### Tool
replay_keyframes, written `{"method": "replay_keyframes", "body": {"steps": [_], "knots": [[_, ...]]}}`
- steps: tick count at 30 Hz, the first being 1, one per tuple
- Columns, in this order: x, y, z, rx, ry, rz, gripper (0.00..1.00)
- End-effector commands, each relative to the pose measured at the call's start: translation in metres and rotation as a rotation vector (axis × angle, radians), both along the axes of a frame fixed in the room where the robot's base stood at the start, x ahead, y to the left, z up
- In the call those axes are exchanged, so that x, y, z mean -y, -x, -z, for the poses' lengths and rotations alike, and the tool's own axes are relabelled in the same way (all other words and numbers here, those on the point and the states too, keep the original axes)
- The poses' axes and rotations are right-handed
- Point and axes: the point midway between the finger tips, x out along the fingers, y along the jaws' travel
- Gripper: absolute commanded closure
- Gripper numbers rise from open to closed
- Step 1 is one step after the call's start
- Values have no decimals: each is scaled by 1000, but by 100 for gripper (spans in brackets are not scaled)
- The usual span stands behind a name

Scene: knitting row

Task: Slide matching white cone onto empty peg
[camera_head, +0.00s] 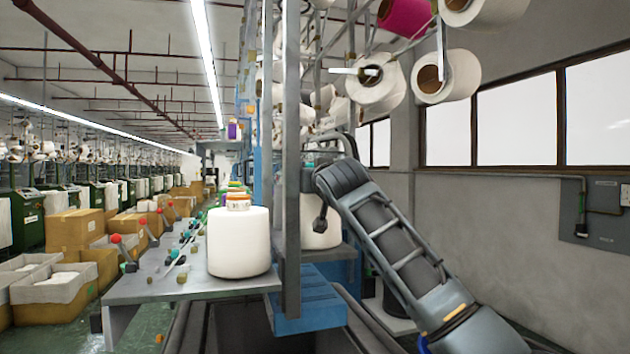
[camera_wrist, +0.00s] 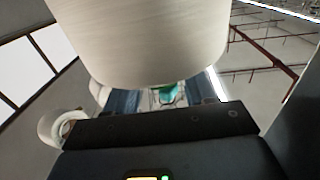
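A large white cone (camera_wrist: 165,40) fills the upper middle of the wrist view, close in front of my gripper (camera_wrist: 160,125). A dark bar of the gripper crosses below it; its fingertips are not clear, so I cannot tell whether it grips the cone. In the head view, a white cone (camera_head: 320,222) stands partly hidden behind a grey post, beside the end of my arm. Another white cone (camera_head: 239,245) stands upright on the grey table. A pale peg (camera_head: 345,71) sticks out leftward by a mounted white cone (camera_head: 378,92); I cannot tell which peg is empty.
The grey upright post (camera_head: 291,150) stands between the table cone and my arm. White cones and a magenta cone (camera_head: 405,15) hang on the rack above. The grey table (camera_head: 150,288) carries small levers. Cardboard boxes (camera_head: 75,230) line the left; a wall with windows is at right.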

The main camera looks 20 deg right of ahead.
Motion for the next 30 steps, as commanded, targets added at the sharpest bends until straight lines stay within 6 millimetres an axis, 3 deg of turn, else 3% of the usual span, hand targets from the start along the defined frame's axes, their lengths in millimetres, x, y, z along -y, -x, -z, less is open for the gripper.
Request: {"method": "replay_keyframes", "body": {"steps": [8,17,20,25,30], "knots": [[0,0,0,-1,0,0,19],[0,0,1,-5,0,1,19],[0,0,-8,-3,-2,1,19],[-1,0,-39,2,-2,0,19],[30,17,-58,0,-2,3,19]]}}
